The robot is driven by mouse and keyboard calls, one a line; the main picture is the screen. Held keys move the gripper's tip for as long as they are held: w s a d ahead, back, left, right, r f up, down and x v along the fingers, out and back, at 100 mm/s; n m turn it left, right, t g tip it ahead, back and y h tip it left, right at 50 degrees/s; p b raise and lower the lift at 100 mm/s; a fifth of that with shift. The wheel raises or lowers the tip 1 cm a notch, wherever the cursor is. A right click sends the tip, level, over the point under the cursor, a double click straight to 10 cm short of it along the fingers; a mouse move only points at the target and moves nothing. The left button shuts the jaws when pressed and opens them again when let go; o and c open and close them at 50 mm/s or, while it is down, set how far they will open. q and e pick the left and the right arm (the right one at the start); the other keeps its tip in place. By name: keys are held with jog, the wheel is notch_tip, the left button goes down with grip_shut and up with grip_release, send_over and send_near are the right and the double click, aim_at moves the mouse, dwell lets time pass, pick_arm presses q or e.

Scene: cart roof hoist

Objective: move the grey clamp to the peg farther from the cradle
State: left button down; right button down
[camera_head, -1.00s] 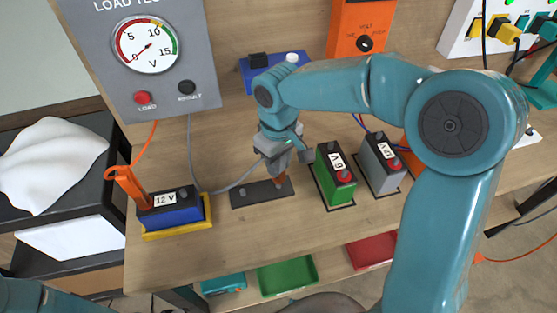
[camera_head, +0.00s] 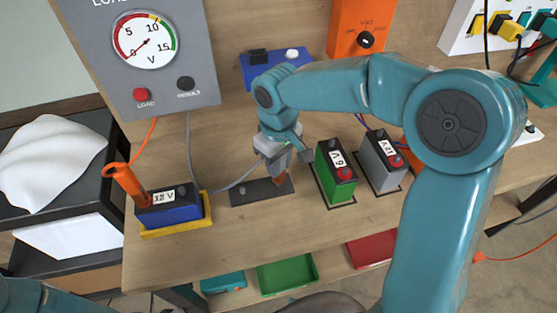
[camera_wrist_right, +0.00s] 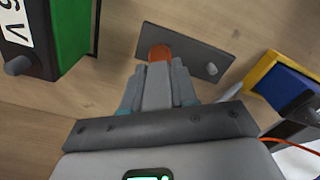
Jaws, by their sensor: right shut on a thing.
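The grey clamp (camera_wrist_right: 157,88) is between the fingers of my right gripper (camera_wrist_right: 158,92), which is shut on it. Its orange-brown tip (camera_wrist_right: 160,52) is at one end of the dark peg plate (camera_wrist_right: 185,45). In the head view my right gripper (camera_head: 280,162) is over the right end of the plate (camera_head: 250,194). That end is farther from the yellow cradle (camera_head: 176,231). The peg there is hidden, so I cannot tell whether the clamp is seated on it. The bare silver peg (camera_wrist_right: 212,68) is on the cradle side. My left gripper is out of view.
A blue 12 V battery (camera_head: 172,212) sits in the cradle with an orange clamp (camera_head: 128,183) at its left end. Green (camera_head: 330,185) and grey (camera_head: 378,175) batteries stand right of the plate. The load tester (camera_head: 195,60) stands behind. Bare bench lies in front.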

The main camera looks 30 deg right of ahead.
jog(key=shift+f+b, duration=0.8)
jog(key=shift+f, duration=0.3)
jog(key=c, duration=0.8)
grip_release()
jog(key=shift+r, duration=0.1)
notch_tip(320, 180, up, 16)
jog(key=shift+r+p, duration=0.15)
jog(key=shift+p, duration=0.65)
